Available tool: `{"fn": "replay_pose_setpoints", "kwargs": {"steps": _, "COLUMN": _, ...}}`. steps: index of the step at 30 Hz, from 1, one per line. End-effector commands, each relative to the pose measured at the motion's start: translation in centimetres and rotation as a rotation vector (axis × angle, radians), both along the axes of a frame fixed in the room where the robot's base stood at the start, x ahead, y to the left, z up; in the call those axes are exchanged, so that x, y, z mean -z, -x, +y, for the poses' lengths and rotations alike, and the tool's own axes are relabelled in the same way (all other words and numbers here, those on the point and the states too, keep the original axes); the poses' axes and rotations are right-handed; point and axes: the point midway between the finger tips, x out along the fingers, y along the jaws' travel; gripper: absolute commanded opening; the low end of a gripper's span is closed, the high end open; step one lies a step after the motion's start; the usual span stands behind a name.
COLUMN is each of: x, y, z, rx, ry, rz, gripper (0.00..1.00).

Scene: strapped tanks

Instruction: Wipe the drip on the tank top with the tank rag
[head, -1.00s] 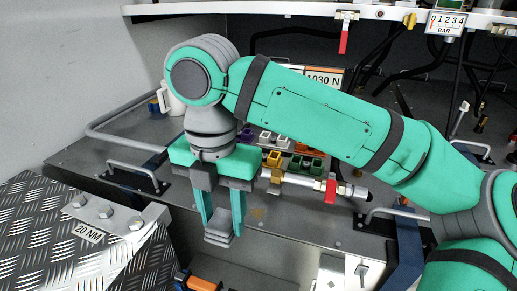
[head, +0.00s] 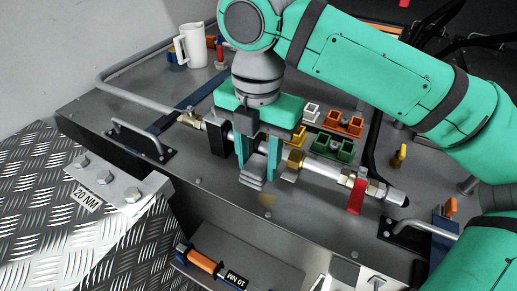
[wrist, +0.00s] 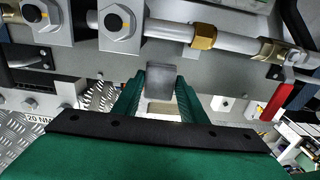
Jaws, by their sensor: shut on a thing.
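My gripper (head: 258,158) is shut on the tank rag (head: 252,179), a small grey folded pad. In the wrist view the rag (wrist: 160,83) sits between the green fingers. The drip (head: 267,200) is a faint yellowish-brown smear on the grey tank top (head: 310,222), near its front edge. The rag hangs just behind and slightly left of the drip in the head view; whether it touches the tank top I cannot tell. The drip cannot be made out in the wrist view.
A pipe (head: 322,168) with a red valve handle (head: 357,195) runs close behind and right of my gripper. Coloured clips (head: 333,148), a white jug (head: 191,46) and a grab handle (head: 137,137) stand around. An orange-handled torque wrench (head: 201,261) lies below the front edge.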

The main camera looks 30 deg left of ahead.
Motion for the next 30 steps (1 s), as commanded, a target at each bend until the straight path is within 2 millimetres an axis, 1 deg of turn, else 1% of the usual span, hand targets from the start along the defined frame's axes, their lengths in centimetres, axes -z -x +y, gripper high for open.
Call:
{"fn": "replay_pose_setpoints", "kwargs": {"steps": 14, "x": 4.4, "y": -0.1, "z": -0.2, "rx": 0.004, "ry": 0.001, "rz": 0.001, "gripper": 0.17}}
{"fn": "replay_pose_setpoints", "kwargs": {"steps": 17, "x": 5.8, "y": -0.1, "z": -0.3, "rx": 0.006, "ry": 0.002, "rz": 0.002, "gripper": 0.17}}
{"fn": "replay_pose_setpoints", "kwargs": {"steps": 18, "x": 6.1, "y": -0.1, "z": -0.5, "rx": 0.006, "ry": 0.001, "rz": 0.0, "gripper": 0.15}}
{"fn": "replay_pose_setpoints", "kwargs": {"steps": 19, "x": 5.8, "y": -0.1, "z": -0.8, "rx": 0.007, "ry": 0.001, "rz": -0.001, "gripper": 0.14}}
{"fn": "replay_pose_setpoints", "kwargs": {"steps": 20, "x": 5.9, "y": -0.1, "z": -1.1, "rx": 0.007, "ry": 0.001, "rz": 0.0, "gripper": 0.1}}
{"fn": "replay_pose_setpoints", "kwargs": {"steps": 22, "x": 6.3, "y": -0.1, "z": -1.8, "rx": 0.008, "ry": 0.002, "rz": 0.0, "gripper": 0.1}}
{"fn": "replay_pose_setpoints", "kwargs": {"steps": 24, "x": 6.1, "y": -0.1, "z": -2.4, "rx": 0.008, "ry": 0.001, "rz": -0.001, "gripper": 0.1}}
{"fn": "replay_pose_setpoints", "kwargs": {"steps": 30, "x": 6.2, "y": 0.1, "z": -3.6, "rx": -0.002, "ry": 0.002, "rz": -0.001, "gripper": 0.1}}
